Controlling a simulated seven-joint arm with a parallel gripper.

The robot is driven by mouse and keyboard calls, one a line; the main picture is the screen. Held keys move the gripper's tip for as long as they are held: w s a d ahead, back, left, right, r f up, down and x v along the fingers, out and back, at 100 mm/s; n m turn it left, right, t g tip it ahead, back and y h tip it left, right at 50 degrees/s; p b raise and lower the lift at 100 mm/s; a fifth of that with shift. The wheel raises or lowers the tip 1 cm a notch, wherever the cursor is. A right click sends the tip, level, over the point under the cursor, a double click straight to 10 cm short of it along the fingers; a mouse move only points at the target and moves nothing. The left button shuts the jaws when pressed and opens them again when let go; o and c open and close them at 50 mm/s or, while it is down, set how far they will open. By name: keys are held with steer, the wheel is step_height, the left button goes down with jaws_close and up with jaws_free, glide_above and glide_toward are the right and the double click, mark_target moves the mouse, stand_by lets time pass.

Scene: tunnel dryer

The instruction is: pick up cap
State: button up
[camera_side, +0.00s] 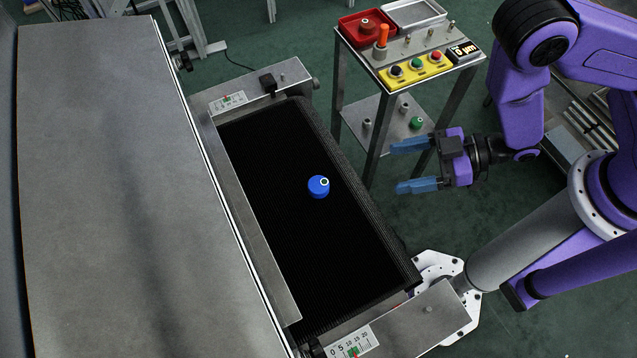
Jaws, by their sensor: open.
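The cap appears to be the small round blue piece (318,187) lying on the black conveyor belt (290,240), near the middle of its width. A small pale ring with a dark centre shows on its upper right. My gripper (402,166) is to the right of the belt and of the blue piece, clear of both. Its two blue fingers point left and stand apart, with nothing between them. How high the gripper is above the belt is hard to tell from this one view.
A large grey metal housing (100,180) stands along the belt's left side. A metal stand (432,50) behind my gripper carries a red tray (353,34), an orange-handled tool (382,42) and a yellow button panel (416,68). Metal plates border the belt's ends.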

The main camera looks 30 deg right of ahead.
glide_toward(320, 185)
steer(key=a, duration=0.1)
steer(key=w+a, duration=0.1)
steer(key=shift+w+a+f, duration=0.2)
steer(key=shift+a, duration=0.15)
steer(key=shift+f+x, duration=0.2)
steer(key=shift+x, duration=1.2)
steer(key=shift+f+x, duration=0.2)
steer(key=shift+x, duration=1.15)
steer(key=shift+d, duration=0.15)
steer(key=c, duration=1.2)
